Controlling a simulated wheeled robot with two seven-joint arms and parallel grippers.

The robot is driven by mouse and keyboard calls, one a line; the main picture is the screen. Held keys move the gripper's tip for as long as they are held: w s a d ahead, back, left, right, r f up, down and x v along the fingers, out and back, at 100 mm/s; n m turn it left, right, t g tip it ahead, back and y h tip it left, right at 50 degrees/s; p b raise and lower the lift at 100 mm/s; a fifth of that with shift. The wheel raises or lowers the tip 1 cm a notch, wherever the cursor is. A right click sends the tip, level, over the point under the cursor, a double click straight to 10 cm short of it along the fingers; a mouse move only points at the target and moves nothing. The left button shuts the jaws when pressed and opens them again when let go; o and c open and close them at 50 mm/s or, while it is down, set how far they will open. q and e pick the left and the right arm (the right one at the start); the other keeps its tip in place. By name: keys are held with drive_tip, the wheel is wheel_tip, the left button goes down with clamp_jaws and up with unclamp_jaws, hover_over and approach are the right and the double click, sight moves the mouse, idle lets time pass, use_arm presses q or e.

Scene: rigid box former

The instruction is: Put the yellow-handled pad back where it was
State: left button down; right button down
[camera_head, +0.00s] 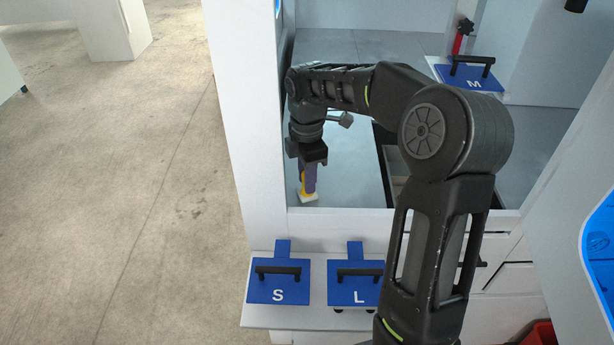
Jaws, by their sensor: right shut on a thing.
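The yellow-handled pad (308,197) is near the front left of the grey work surface inside the white machine. Its pale base and a bit of yellow handle show below my right gripper (309,178). That gripper points down and is shut on the pad's handle; the fingers hide most of the handle. I cannot tell whether the pad's base touches the surface. My left gripper is not in view.
Blue plates marked S (278,291) and L (354,293), with black handles, sit on a white front shelf (260,320). A blue M plate (470,80) and a red-and-black object (463,36) are at the back right. A dark opening (397,180) lies right of the pad.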

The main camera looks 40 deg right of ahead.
drive_tip(key=shift+f, duration=0.1)
drive_tip(key=c, duration=1.2)
unclamp_jaws()
drive_tip(key=shift+r, duration=0.65)
wheel_tip(320, 180, up, 4)
drive_tip(key=shift+r+b, duration=0.25)
drive_tip(key=shift+b, duration=0.05)
wheel_tip(320, 180, up, 6)
drive_tip(key=p, duration=0.2)
drive_tip(key=shift+f+p, duration=0.2)
drive_tip(key=shift+p, duration=0.15)
drive_tip(key=shift+r+p, duration=0.45)
drive_tip(key=shift+p, duration=0.05)
